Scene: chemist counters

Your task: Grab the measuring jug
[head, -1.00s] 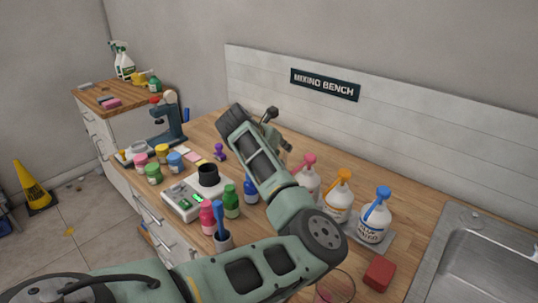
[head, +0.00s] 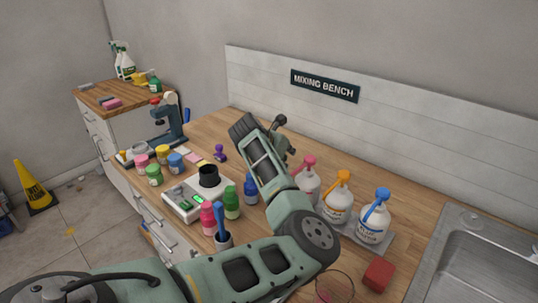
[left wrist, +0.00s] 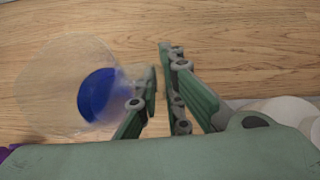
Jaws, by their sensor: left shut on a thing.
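The measuring jug (left wrist: 50,75) is a clear round vessel with a blue patch inside, seen from above at the left of the left wrist view. My left gripper (left wrist: 157,60) is at the jug's right side, its fingers close together. It is shut on the jug, probably at the handle; the exact contact is blurred. In the head view my left arm reaches over the bench and hides the jug and most of the gripper. My right gripper is not in view.
Pump bottles (head: 374,217) stand on a tray at the right, beside a red block (head: 379,274) and the sink (head: 476,262). A scale (head: 190,199), small bottles (head: 207,217) and jars (head: 154,175) stand left of my arm. A clear glass (head: 335,285) is near the bottom edge.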

